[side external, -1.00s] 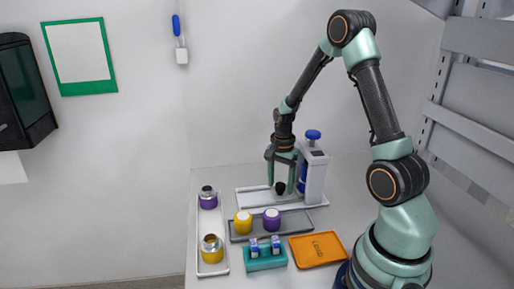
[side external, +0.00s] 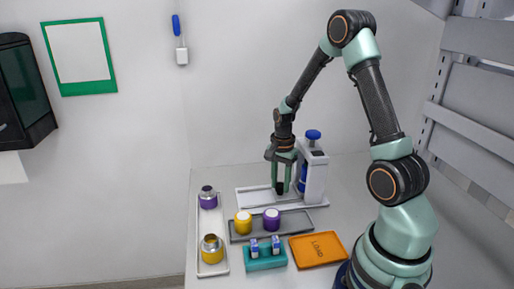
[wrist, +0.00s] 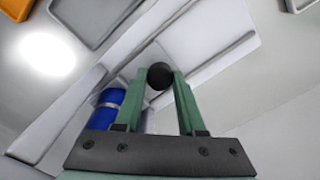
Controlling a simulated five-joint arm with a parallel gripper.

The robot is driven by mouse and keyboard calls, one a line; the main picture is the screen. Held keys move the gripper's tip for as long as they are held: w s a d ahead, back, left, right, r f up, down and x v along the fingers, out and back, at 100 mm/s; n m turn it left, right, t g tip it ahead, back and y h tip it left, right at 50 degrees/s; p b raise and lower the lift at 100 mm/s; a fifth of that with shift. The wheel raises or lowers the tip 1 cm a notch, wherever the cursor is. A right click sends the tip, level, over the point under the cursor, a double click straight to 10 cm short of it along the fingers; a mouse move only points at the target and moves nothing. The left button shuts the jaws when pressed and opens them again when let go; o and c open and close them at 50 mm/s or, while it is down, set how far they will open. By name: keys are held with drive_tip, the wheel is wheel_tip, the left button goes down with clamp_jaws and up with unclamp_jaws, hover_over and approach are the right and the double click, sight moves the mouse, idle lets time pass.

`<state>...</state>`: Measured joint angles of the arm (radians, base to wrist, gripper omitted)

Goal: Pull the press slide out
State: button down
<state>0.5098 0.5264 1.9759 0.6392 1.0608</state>
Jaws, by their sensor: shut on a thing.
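The press (side external: 314,172) is a white upright body with a blue knob on top, standing at the back of the bench. Its slide shows as a pale flat tray (side external: 255,200) at its base, with a black round knob (wrist: 160,76). My gripper (side external: 281,190) points down beside the press, to its left, with its green fingers shut on the black knob. In the wrist view the fingertips (wrist: 161,74) sit on either side of the knob. The blue part of the press (wrist: 106,110) shows left of the fingers. The fingers partly hide the knob in the side view.
In front of the press lies a grey tray (side external: 301,227) with a yellow and a purple cup. A long white tray (side external: 220,232) at left holds two metal-topped cups. A teal holder (side external: 265,263) and an orange tray (side external: 331,241) marked LOAD lie nearer the front.

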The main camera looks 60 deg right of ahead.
idle(0.7)
drive_tip(key=w+a, duration=0.8)
drive_tip(key=shift+w+a+r, duration=0.1)
drive_tip(key=shift+w, duration=0.05)
drive_tip(key=c, duration=0.5)
unclamp_jaws()
wheel_tip(320, 180, up, 12)
